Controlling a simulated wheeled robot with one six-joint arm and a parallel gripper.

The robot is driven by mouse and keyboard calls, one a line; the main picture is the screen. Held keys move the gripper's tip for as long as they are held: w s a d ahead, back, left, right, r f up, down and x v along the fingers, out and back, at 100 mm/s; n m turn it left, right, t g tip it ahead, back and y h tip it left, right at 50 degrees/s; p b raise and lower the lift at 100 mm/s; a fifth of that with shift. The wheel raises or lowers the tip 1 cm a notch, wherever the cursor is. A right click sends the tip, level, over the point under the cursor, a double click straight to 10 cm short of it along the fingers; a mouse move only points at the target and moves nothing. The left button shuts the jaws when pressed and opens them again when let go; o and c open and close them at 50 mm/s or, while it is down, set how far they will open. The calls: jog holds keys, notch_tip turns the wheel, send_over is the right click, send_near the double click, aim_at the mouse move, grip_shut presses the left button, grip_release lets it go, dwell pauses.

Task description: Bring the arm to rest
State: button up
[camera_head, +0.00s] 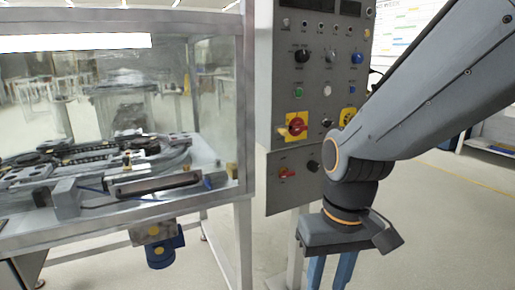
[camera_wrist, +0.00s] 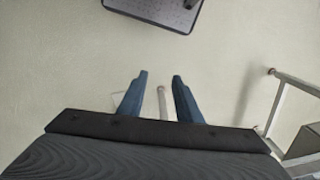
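My arm reaches in from the right of the head view, with its elbow joint in front of the control panel's right edge. My gripper (camera_head: 333,284) hangs below it, pointing down, with its blue fingers cut off by the lower picture edge. In the wrist view my gripper (camera_wrist: 161,77) shows two blue fingers standing apart over bare floor, with nothing held between them.
A grey control panel (camera_head: 283,80) with knobs and a red-yellow switch stands on a post close behind my gripper. A glass-walled machine with a ring track (camera_head: 85,160) is at the left. Metal frame legs (camera_wrist: 278,105) show at the wrist view's right. Open floor lies at the right.

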jog(key=d+r+m+p, duration=0.1)
jog(key=d+r+p, duration=0.5)
jog(key=p, duration=0.5)
jog(key=shift+d+m+h, duration=0.3)
jog(key=shift+d+m, duration=0.1)
jog(key=shift+d, duration=0.05)
jog(key=shift+s, duration=0.1)
